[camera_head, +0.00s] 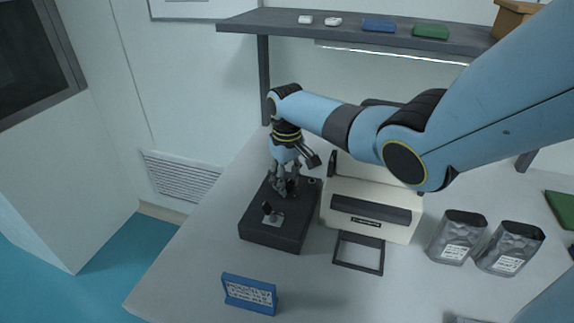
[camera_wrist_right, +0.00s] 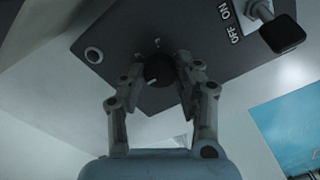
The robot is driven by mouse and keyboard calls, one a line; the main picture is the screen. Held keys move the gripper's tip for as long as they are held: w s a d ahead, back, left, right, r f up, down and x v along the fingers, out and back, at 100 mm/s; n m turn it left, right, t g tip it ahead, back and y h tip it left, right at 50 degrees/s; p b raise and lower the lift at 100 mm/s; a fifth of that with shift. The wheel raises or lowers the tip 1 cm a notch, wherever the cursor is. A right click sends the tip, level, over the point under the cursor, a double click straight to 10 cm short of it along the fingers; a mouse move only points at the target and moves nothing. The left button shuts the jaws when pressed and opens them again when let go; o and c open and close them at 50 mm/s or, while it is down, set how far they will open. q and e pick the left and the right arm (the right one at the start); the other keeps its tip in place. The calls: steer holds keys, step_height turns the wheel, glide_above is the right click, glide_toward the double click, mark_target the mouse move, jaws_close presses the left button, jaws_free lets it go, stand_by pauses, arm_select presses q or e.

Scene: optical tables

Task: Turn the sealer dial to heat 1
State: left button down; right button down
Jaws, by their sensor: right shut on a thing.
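The dark control box (camera_head: 262,232) stands on the table left of the cream sealer body (camera_head: 372,192). Its dial (camera_wrist_right: 160,71) is a dark round knob with a pale mark at its lower left and small ticks around it. My right gripper (camera_head: 286,188) reaches down over the far part of the box. In the wrist view its fingers (camera_wrist_right: 158,78) are shut on the dial from both sides. In the head view the fingers hide the dial. I cannot read heat numbers. My left gripper is out of view.
A switch lever (camera_wrist_right: 282,33) marked ON and OFF stands on the box, near the right gripper. A blue sign (camera_head: 249,294) stands in front. A shelf (camera_head: 385,37) hangs behind.

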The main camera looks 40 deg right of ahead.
mark_target(287, 182)
steer(key=c, duration=0.9)
jaws_free()
steer(key=shift+c, duration=0.2)
step_height(287, 182, up, 12)
